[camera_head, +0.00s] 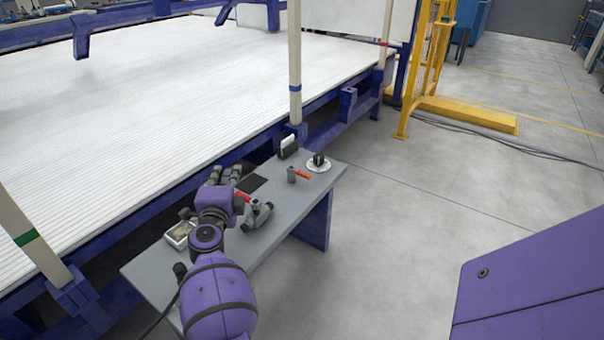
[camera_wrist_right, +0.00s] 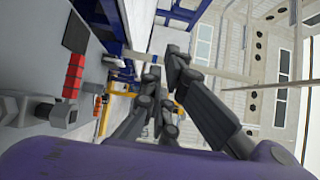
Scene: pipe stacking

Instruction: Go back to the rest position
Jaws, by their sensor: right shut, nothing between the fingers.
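My right gripper (camera_head: 225,175) is shut and empty. A grey pipe fitting (camera_head: 258,215) with a red part lies on the table just right of my right wrist. Grey and red parts also show in the right wrist view (camera_wrist_right: 74,76). My left gripper is not in view.
A small tray (camera_head: 180,235) is left of my wrist. A dark pad (camera_head: 251,184), a grey and orange piece (camera_head: 300,175) and a white dish (camera_head: 319,165) lie farther along the table. The white rod bed (camera_head: 140,100) borders it. Open floor (camera_head: 410,210) is to the right.

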